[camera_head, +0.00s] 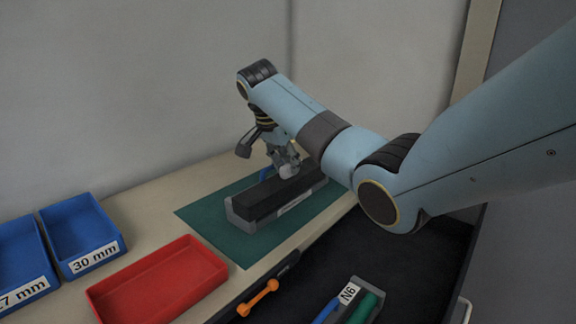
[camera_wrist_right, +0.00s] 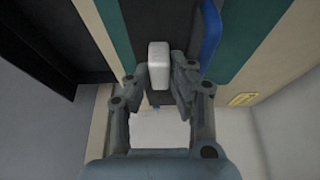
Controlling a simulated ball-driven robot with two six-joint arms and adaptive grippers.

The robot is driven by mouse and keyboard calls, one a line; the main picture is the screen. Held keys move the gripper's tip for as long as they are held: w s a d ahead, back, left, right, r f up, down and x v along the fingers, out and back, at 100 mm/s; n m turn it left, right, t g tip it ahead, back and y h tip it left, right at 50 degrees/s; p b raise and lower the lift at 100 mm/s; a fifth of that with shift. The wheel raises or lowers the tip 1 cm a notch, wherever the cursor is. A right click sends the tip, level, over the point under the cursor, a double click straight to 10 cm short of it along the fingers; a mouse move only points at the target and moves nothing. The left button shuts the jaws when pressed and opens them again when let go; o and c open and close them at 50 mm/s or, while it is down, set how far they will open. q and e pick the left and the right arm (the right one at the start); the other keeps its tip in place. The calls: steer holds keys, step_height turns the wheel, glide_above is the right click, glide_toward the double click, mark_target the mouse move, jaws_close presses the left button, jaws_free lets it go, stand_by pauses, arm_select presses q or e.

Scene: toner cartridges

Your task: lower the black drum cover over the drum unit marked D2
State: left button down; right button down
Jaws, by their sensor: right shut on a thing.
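The black drum cover (camera_head: 270,194) is a long dark block. It lies along a grey drum unit (camera_head: 236,216) on the green mat (camera_head: 203,215); whether it is fully seated I cannot tell. A pale label on the unit's side is too small to read. My right gripper (camera_head: 284,163) is above the far part of the cover. In the right wrist view the right gripper (camera_wrist_right: 157,88) is shut on the cover's pale grip (camera_wrist_right: 159,62), with the dark cover (camera_wrist_right: 150,18) beyond it. My left gripper is in neither view.
A blue piece (camera_head: 265,172) lies just behind the cover. A red tray (camera_head: 160,283) and blue bins (camera_head: 84,235) stand at left. In front is an open dark drawer (camera_head: 400,275) with an orange piece (camera_head: 258,297) and a holder labelled N6 (camera_head: 349,294).

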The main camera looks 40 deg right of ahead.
steer(key=shift+f, duration=0.65)
steer(key=c, duration=1.1)
jaws_free()
steer(key=shift+r, duration=0.15)
steer(key=v, duration=0.7)
steer(key=shift+a+r, duration=0.1)
steer(key=shift+a, duration=0.05)
